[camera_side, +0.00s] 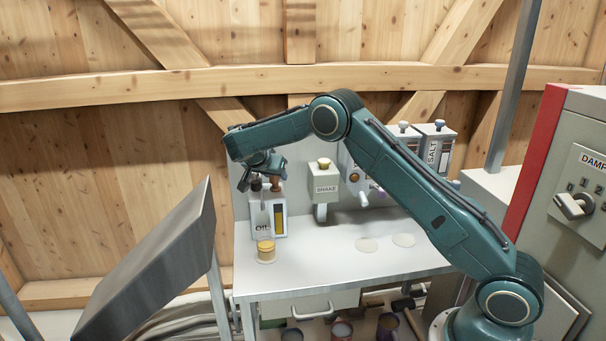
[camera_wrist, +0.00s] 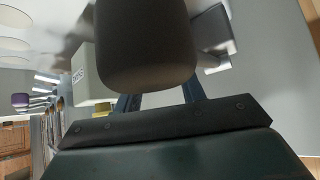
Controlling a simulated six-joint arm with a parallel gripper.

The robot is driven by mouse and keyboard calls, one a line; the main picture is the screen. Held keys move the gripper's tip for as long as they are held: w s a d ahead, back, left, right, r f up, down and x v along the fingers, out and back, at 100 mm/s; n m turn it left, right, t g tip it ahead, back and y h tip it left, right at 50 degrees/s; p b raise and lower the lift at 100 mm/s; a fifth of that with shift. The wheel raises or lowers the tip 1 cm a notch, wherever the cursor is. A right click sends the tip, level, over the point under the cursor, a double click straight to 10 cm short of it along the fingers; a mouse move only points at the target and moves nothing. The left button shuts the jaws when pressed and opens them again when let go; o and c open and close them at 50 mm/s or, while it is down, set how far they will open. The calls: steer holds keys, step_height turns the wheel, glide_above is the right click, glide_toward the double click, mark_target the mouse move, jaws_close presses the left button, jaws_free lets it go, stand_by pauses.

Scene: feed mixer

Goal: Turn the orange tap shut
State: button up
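A small orange round part (camera_side: 354,177), which looks like the orange tap, sits at the back of the bench, right of the SHAKE dispenser (camera_side: 323,187). How far it is turned is too small to tell. My gripper (camera_side: 245,182) is well to its left, above and beside the OIL dispenser (camera_side: 279,220), near that dispenser's brown knob (camera_side: 275,183). In the wrist view a large brown rounded thing (camera_wrist: 145,45) fills the top middle and hides my fingertips. Blue finger parts show on both sides of it; I cannot tell whether they touch it.
A SALT dispenser (camera_side: 434,150) is behind my arm. A slanted metal chute (camera_side: 150,262) is left of the white bench (camera_side: 340,271). A control cabinet (camera_side: 577,160) stands at right. The bench's front middle is clear.

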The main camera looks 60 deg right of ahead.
jaws_close()
steer(key=shift+n+t, duration=0.3)
steer(key=shift+n, duration=0.2)
steer(key=shift+s+d+n+t+y, duration=0.15)
steer(key=shift+n+t+y, duration=0.45)
steer(key=shift+n+t, duration=0.6)
steer(key=shift+n+t+y, duration=0.5)
steer(key=shift+n, duration=0.8)
jaws_free()
